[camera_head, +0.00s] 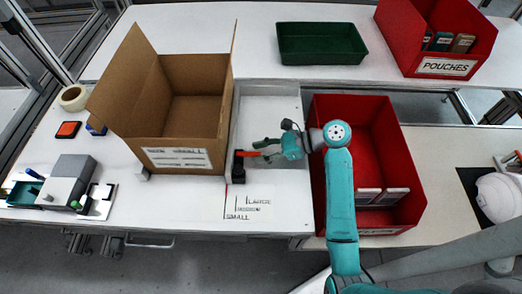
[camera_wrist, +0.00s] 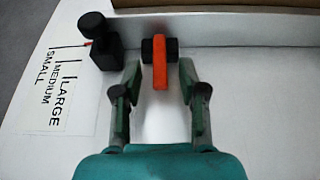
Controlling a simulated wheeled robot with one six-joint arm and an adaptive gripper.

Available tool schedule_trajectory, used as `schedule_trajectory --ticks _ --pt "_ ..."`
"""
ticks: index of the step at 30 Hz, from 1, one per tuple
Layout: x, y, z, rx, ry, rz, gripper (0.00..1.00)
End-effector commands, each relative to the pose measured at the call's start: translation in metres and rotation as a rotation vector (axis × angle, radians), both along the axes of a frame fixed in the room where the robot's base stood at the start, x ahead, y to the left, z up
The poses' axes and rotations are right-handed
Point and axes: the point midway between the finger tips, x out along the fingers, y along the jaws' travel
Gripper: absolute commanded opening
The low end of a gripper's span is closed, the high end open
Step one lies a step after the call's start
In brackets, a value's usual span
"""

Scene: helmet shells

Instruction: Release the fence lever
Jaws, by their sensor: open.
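The fence lever (camera_wrist: 160,75) is orange with a black pivot and stands out from the pale fence (camera_wrist: 230,36) in the wrist view. It also shows as a red bar (camera_head: 249,154) in the head view, beside the open carton. My gripper (camera_wrist: 160,68) is open, with one green finger on each side of the lever. Gaps show between the lever and both fingers. In the head view my gripper (camera_head: 264,150) reaches in from the right over the white surface. A black knob on a block (camera_wrist: 100,40) sits left of the lever.
The open cardboard box (camera_head: 185,135) stands directly left of the fence. A red bin (camera_head: 320,190) lies below my arm. SMALL, MEDIUM and LARGE marks (camera_wrist: 52,90) are printed on the table. A green tray (camera_head: 320,58) and a red POUCHES bin (camera_head: 445,67) stand at the back.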

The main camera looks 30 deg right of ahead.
Motion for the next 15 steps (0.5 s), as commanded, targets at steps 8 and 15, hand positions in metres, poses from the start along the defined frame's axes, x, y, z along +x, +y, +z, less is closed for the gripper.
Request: schedule_trajectory --ticks 8,15 --pt "-0.0002 -0.0001 -0.0001 0.000 0.000 0.000 0.12" --pt "-0.0001 -0.0001 0.0002 -0.001 0.001 0.000 0.00"
